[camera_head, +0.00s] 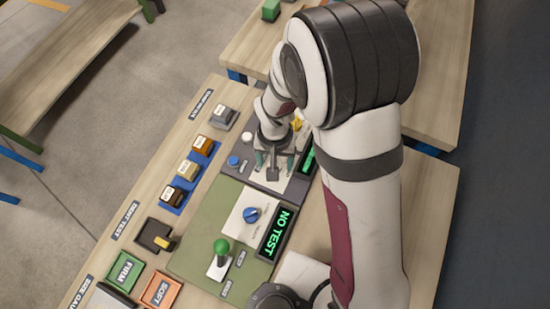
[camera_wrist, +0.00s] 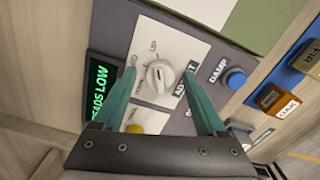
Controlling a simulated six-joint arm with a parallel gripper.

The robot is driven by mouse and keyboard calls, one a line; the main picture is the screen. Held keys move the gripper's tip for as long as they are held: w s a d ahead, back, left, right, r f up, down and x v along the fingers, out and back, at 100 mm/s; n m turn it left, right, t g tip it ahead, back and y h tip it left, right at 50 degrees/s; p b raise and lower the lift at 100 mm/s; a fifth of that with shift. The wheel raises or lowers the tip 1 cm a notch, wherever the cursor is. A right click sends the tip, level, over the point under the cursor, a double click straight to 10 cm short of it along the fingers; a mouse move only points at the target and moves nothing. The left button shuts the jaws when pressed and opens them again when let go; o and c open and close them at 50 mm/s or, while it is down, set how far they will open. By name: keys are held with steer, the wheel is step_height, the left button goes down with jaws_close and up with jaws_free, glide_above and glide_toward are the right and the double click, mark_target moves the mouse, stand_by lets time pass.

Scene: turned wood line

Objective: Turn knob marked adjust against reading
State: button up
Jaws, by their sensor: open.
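The pale grey round knob (camera_wrist: 158,76) sits on a white plate in the wrist view, with scale marks around it and the dark ADJUST label (camera_wrist: 185,79) beside it. A dark display (camera_wrist: 100,85) left of it shows green letters, partly cut off, that appear to read "READS LOW". My gripper (camera_wrist: 160,72) is open, with one teal finger on each side of the knob; I cannot tell whether either touches it. In the head view my gripper (camera_head: 274,163) is over the grey panel, and the knob cannot be made out there. Part of the green-lit display (camera_head: 308,159) shows.
A blue button (camera_wrist: 234,77) sits near the DAMP label, and a yellow part (camera_wrist: 134,128) lies near my gripper's base. A green panel holds a blue knob (camera_head: 251,214), a "NO TEST" display (camera_head: 275,234) and a green-topped lever (camera_head: 221,247). Wood blocks stand on a blue tray (camera_head: 178,208).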

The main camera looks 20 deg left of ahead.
step_height(320, 180, up, 16)
steer(key=s+d+r+m, duration=0.2)
steer(key=d+r+m, duration=0.1)
steer(key=d, duration=0.7)
steer(key=s+d+r+m+y, duration=0.1)
steer(key=s+d+m, duration=0.4)
steer(key=s+d, duration=0.4)
steer(key=shift+s+d+m+y, duration=0.15)
steer(key=shift+d+m+y, duration=0.05)
steer(key=shift+m+y, duration=0.2)
stand_by(0.5)
